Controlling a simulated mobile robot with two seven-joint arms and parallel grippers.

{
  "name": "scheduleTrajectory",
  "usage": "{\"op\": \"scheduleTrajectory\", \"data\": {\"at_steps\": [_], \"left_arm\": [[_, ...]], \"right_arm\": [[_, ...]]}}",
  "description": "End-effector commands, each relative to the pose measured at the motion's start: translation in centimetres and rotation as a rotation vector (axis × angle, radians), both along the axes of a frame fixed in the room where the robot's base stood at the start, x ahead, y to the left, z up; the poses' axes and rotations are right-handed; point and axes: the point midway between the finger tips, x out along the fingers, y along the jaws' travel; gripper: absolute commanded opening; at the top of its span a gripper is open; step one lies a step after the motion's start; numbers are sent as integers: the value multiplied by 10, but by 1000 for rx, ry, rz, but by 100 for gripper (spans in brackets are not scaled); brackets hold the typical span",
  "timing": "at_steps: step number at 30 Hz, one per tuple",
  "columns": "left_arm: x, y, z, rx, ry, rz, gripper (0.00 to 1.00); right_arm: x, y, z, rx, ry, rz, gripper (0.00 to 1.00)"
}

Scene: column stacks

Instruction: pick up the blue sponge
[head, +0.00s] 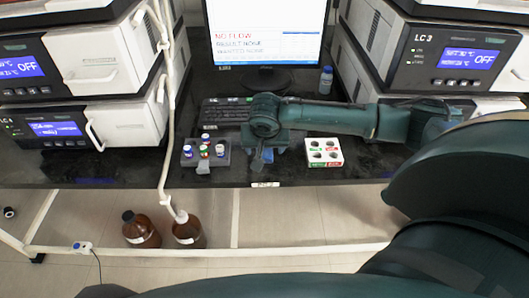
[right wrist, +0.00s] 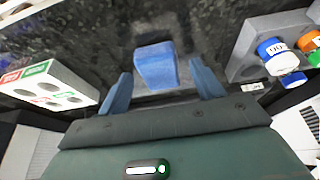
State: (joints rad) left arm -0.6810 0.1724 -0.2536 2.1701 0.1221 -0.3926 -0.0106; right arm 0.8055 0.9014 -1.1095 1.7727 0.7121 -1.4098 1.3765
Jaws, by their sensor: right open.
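The blue sponge (right wrist: 157,66) is a small block on the dark bench in the right wrist view. It lies ahead of my right gripper (right wrist: 160,74), centred between the two blue fingers, with a gap on each side. The right gripper is open and holds nothing. In the head view my right gripper (head: 270,158) points down over the bench, in front of the keyboard. There the arm and gripper largely hide the sponge. I cannot tell whether the fingertips reach down to the sponge's level. My left gripper is not in view.
A grey vial rack (head: 206,153) stands left of the gripper and a white box with dark holes (head: 324,153) right of it. A keyboard (head: 226,111) and monitor (head: 266,34) are behind. Instrument stacks flank the bench. Brown bottles (head: 141,231) stand below the front edge, near a hanging tube.

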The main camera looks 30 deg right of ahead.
Motion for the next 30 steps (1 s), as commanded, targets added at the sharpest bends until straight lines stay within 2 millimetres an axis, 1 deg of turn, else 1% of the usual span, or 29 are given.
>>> {"op": "scheduleTrajectory", "data": {"at_steps": [7, 8, 26, 30], "left_arm": [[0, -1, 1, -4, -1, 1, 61], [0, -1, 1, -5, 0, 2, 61], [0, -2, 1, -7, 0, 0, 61], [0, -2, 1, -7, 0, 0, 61]], "right_arm": [[1, 0, -2, 0, -1, 1, 66], [1, 0, -2, 0, -1, 1, 65], [1, -1, -2, -1, -1, 0, 16], [1, -1, -2, -1, -1, 0, 15]]}}
